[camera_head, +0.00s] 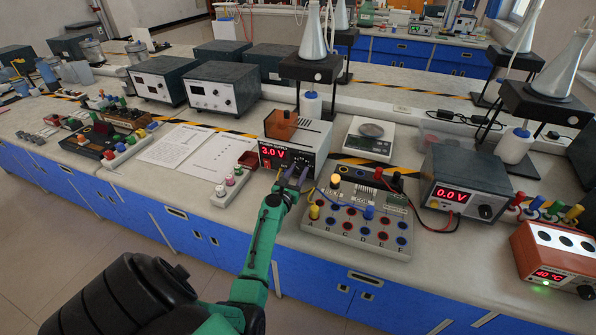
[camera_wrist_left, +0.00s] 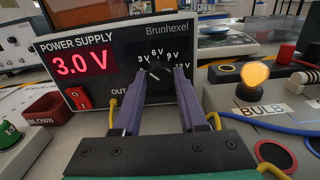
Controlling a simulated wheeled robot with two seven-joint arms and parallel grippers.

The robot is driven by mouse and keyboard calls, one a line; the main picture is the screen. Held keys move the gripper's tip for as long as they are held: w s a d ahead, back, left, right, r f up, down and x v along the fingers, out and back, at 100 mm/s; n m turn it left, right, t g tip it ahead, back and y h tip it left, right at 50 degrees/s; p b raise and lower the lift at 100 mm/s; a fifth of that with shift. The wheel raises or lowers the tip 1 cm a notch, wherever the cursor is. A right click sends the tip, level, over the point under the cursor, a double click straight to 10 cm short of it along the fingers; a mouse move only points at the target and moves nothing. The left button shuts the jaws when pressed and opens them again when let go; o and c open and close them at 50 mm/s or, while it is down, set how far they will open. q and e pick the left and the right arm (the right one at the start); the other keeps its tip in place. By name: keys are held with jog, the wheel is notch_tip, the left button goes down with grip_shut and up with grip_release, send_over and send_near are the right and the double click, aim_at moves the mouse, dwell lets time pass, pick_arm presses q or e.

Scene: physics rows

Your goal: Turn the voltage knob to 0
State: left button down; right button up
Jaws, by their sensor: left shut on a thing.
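The power supply (camera_head: 312,140) stands on the bench with its red display reading 3.0 V. It also shows in the left wrist view (camera_wrist_left: 110,42), where a scale with 3V, 6V, 9V and 12V rings the black voltage knob (camera_wrist_left: 157,86). In the head view the fingers cover most of the knob. My right gripper is not in view.
A red power switch (camera_wrist_left: 80,98) sits left of the knob. A circuit board with a lit bulb (camera_head: 335,181) stands close on the right. Another supply (camera_head: 465,185) reads 0.0 V farther right.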

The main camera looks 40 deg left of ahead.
pick_arm(q)
jog(key=n+p, duration=0.1)
jog(key=n, duration=0.3)
jog(key=shift+n+p, duration=0.6)
jog(key=shift+n, duration=0.9)
jog(key=shift+f, duration=0.1)
jog(key=shift+c, duration=2.2)
grip_release()
